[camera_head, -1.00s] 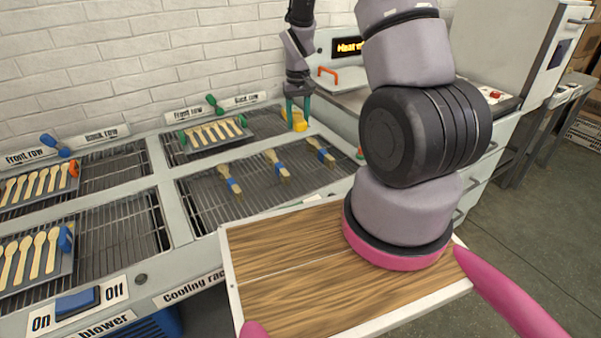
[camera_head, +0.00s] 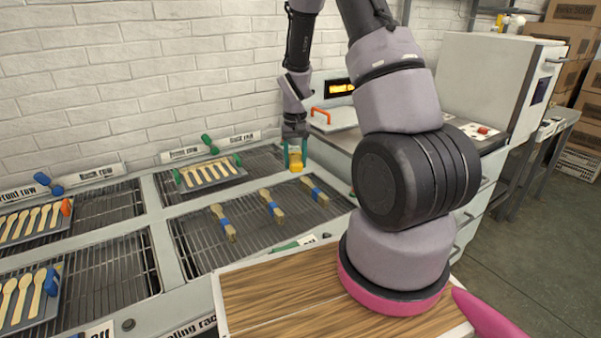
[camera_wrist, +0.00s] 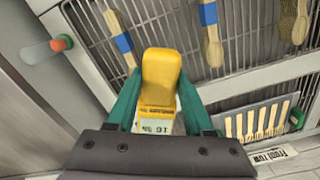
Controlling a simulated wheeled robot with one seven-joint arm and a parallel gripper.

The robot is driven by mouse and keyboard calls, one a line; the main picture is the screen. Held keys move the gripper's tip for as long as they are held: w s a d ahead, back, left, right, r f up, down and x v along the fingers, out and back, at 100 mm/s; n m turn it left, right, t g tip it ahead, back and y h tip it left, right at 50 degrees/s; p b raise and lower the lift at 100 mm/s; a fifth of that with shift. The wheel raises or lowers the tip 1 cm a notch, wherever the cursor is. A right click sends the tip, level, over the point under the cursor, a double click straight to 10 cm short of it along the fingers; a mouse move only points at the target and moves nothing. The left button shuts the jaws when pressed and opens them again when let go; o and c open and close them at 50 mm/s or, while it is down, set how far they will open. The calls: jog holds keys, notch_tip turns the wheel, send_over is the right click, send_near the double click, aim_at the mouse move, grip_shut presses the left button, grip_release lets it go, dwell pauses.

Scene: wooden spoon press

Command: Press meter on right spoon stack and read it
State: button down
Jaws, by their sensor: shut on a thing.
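Three spoon stacks with blue bands lie on the front rack in the head view: left (camera_head: 223,222), middle (camera_head: 271,206) and right (camera_head: 315,191). My gripper (camera_head: 295,150) is shut on a yellow meter (camera_head: 295,162), just behind and left of the right stack. In the wrist view the meter (camera_wrist: 161,75) sits between the green fingers of my gripper (camera_wrist: 160,100). A stack (camera_wrist: 119,38) lies beside it at left. The meter's small display (camera_wrist: 157,126) faces the wrist camera, but its digits are too small to read surely. Contact with the stack cannot be told.
A tray of spoons with green clips (camera_head: 210,172) lies behind the stacks. More spoon trays (camera_head: 30,220) are at left. A wooden board (camera_head: 270,290) is in front.

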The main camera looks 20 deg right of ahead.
jog(key=m, duration=0.1)
jog(key=s+d+m, duration=0.1)
jog(key=m, duration=0.1)
jog(key=shift+s+r, duration=0.1)
jog(key=shift+s+d+m, duration=0.15)
jog(key=shift+s+m, duration=0.05)
jog(key=shift+m, duration=0.4)
send_over(313, 192)
jog(key=a, duration=0.4)
jog(key=shift+w+f, duration=0.15)
jog(key=shift+f, duration=1.65)
jog(key=shift+w+f, duration=0.15)
jog(key=shift+f, duration=1.6)
jog(key=c, duration=1.1)
grip_release()
grip_shut()
jog(key=shift+f, duration=0.45)
